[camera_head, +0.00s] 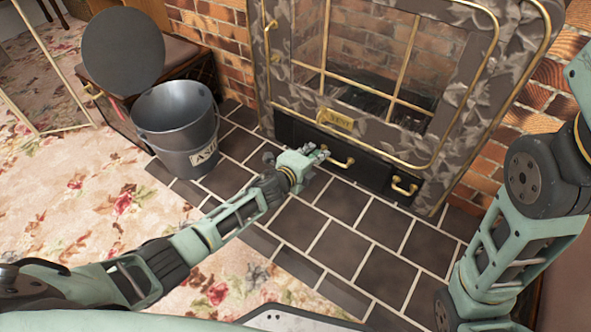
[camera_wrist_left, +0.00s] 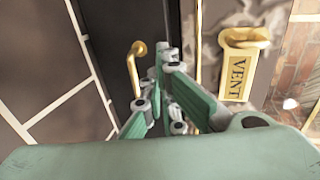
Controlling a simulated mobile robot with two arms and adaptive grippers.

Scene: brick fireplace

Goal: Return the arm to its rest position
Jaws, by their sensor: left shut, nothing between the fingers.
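My left gripper (camera_head: 318,154) reaches out over the dark hearth tiles, close to the fireplace's lower front. It is shut and empty. In the left wrist view its green fingers (camera_wrist_left: 163,70) are together, beside a brass handle (camera_wrist_left: 135,68) and the brass VENT tag (camera_wrist_left: 239,70). I cannot tell whether the fingers touch the handle, though nothing is held. In the head view the brass handle (camera_head: 338,162) is just right of the fingertips. My right arm (camera_head: 520,225) is along the right edge, and its gripper is out of view.
The marble fireplace (camera_head: 470,60) with a glass front and brass rail stands ahead. A metal ASH bucket (camera_head: 178,125) stands left of my left gripper. A round dark lid (camera_head: 122,50) rests by a wooden bench.

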